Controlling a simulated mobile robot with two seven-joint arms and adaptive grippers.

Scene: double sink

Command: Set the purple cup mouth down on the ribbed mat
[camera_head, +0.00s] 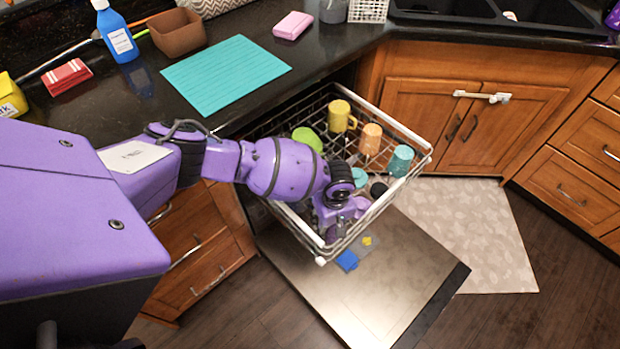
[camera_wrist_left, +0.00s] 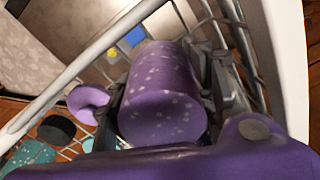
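The purple cup (camera_wrist_left: 165,108) is speckled and sits between my left gripper's fingers in the left wrist view, with its flat closed end toward the camera. In the head view my left gripper (camera_head: 335,212) reaches down into the front of the pulled-out dish rack and mostly covers the cup. The fingers flank the cup on both sides; whether they press on it cannot be made out. The ribbed mat (camera_head: 225,75) is turquoise and lies flat and bare on the dark counter. My right gripper is not in view.
The dish rack (camera_head: 411,134) holds a yellow mug (camera_head: 341,117), an orange cup (camera_head: 371,138), a teal cup (camera_head: 401,160) and a green item (camera_head: 307,138). A brown bowl (camera_head: 177,33), blue bottle (camera_head: 117,34) and pink sponge (camera_head: 293,25) stand around the mat.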

